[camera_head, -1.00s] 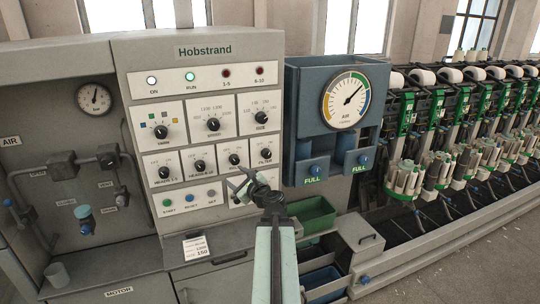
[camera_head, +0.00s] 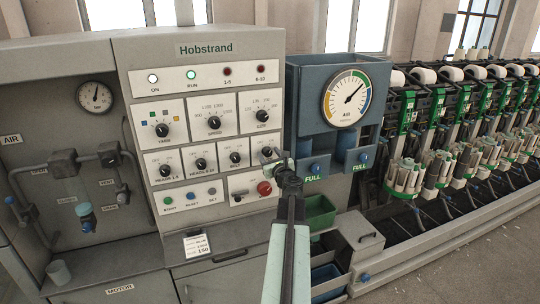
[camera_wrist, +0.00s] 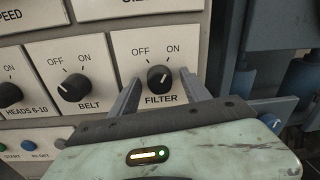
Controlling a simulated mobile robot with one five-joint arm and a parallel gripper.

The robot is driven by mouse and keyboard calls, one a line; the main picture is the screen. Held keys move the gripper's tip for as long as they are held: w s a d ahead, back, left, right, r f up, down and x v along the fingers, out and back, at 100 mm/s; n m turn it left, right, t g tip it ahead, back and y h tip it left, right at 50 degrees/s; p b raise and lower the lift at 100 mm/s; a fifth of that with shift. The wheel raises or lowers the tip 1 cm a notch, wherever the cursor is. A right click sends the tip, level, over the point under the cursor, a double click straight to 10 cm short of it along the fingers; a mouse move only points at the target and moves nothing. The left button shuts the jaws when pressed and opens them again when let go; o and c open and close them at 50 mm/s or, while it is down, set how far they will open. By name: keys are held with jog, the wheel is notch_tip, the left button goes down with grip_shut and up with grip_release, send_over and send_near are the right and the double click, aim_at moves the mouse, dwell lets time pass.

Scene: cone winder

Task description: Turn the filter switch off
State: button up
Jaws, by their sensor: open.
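The filter switch is a black rotary knob (camera_wrist: 160,78) on a white plate, with OFF printed upper left and ON upper right. Its pale mark appears to lean toward ON. My gripper (camera_wrist: 158,84) is open. In the wrist view its two fingers stand on either side of the knob, and I cannot tell whether they touch it. In the head view my gripper (camera_head: 273,158) is in front of the filter plate and hides most of the knob.
The belt knob (camera_wrist: 72,87) is just left of the filter plate. A red button (camera_head: 264,188) is below my gripper. A blue-grey unit (camera_head: 306,100) with an air gauge stands close on the right. A green bin (camera_head: 318,208) is lower right.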

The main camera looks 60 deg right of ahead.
grip_shut()
jog(key=shift+d, duration=0.1)
jog(key=shift+n, duration=0.3)
jog(key=n, duration=0.5)
jog(key=shift+f+n+b, duration=0.15)
jog(key=shift+n+b, duration=0.15)
jog(key=shift+b, duration=0.05)
jog(key=n, duration=0.6)
dwell(0.3)
